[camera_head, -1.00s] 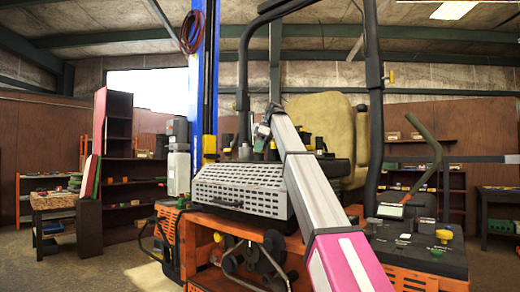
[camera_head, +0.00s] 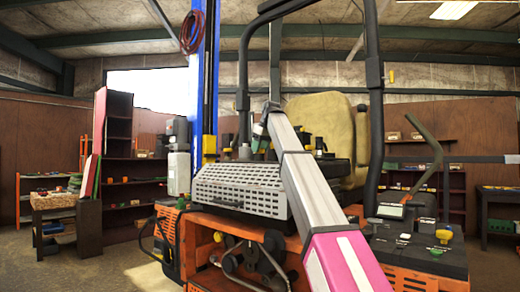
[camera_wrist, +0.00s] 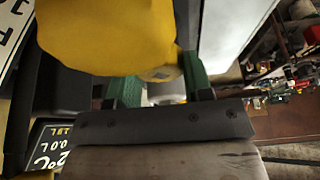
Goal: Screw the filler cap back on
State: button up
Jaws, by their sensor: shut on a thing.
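In the wrist view a large yellow piece, seemingly the filler cap (camera_wrist: 105,35), fills the upper left and reaches between the green fingers of my gripper (camera_wrist: 160,85). The gripper is shut on it. The yellow piece hides the left fingertip, and its underside is out of sight, so I cannot tell whether it touches a filler neck. In the head view my gripper (camera_head: 262,130) is at the far end of my arm, above the mower's perforated grey cover (camera_head: 240,188). It is small there, and the cap cannot be made out clearly.
The blue lift post (camera_head: 205,70) stands just left of the gripper. The black roll bar (camera_head: 372,100) and beige seat (camera_head: 320,115) are to the right. The wrist view shows a dark display with white figures (camera_wrist: 50,148) at lower left and a pale panel (camera_wrist: 230,30) at upper right.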

dwell(0.3)
jog(key=m+t+h, duration=0.1)
jog(key=m, duration=0.3)
jog(key=shift+m+h, duration=0.5)
jog(key=shift+m, duration=0.7)
jog(key=shift+a, duration=0.1)
jog(key=shift+m+t+h, duration=0.3)
jog(key=shift+m+h, duration=0.2)
jog(key=shift+m, duration=0.6)
jog(key=m+h, duration=0.1)
jog(key=m, duration=0.3)
jog(key=shift+h, duration=0.3)
jog(key=m, duration=0.2)
jog(key=shift+m+h, duration=0.3)
jog(key=shift+h, duration=0.1)
jog(key=shift+m+g, duration=0.4)
jog(key=shift+m, duration=0.1)
jog(key=shift+c, duration=0.9)
